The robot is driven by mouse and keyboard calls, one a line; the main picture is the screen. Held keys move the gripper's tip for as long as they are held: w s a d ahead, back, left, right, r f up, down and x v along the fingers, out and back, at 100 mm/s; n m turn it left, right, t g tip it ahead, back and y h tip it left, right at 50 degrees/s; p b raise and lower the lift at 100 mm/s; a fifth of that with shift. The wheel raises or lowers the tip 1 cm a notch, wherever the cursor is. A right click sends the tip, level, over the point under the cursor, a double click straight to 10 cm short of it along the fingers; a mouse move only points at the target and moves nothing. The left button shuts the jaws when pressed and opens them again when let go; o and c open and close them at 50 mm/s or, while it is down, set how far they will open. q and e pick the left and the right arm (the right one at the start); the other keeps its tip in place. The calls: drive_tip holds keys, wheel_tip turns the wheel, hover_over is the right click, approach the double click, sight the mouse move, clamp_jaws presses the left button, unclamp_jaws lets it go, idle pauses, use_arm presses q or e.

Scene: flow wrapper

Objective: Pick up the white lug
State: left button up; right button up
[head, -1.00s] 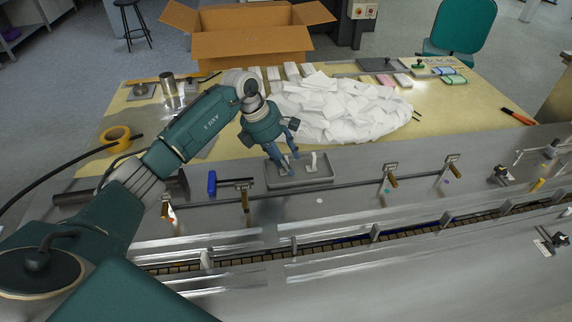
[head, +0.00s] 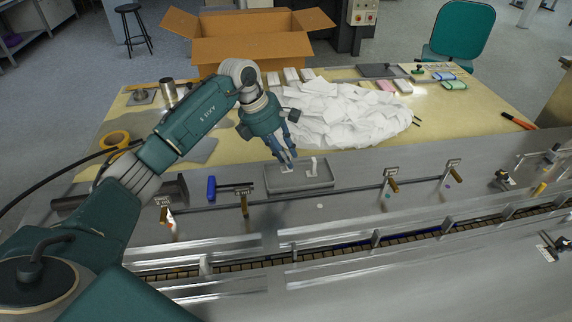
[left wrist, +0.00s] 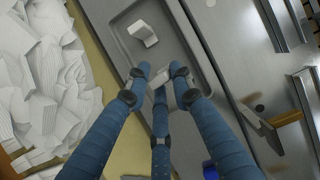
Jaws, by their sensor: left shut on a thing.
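My left gripper (head: 286,165) is low over the left part of a shallow grey tray (head: 312,181). Its blue fingers are shut on a small white lug (left wrist: 160,77), which shows between the fingertips in the left wrist view. The fingers hide part of this lug, and I cannot tell whether it still touches the tray floor. A second white lug (head: 313,165) lies in the same tray, to the right of the fingers and apart from them. It also shows near the tray's end in the left wrist view (left wrist: 144,33). My right gripper is not in view.
A heap of white packets (head: 345,115) lies behind the tray on the yellow table. A blue-handled tool (head: 211,188) lies left of the tray. A rail with brown-handled clamps (head: 244,203) and a conveyor (head: 340,242) run in front. An open cardboard box (head: 250,48) stands behind.

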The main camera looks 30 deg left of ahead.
use_arm(q)
wheel_tip(320, 180, up, 16)
drive_tip(key=b, duration=0.2)
drive_tip(key=shift+r, duration=0.2)
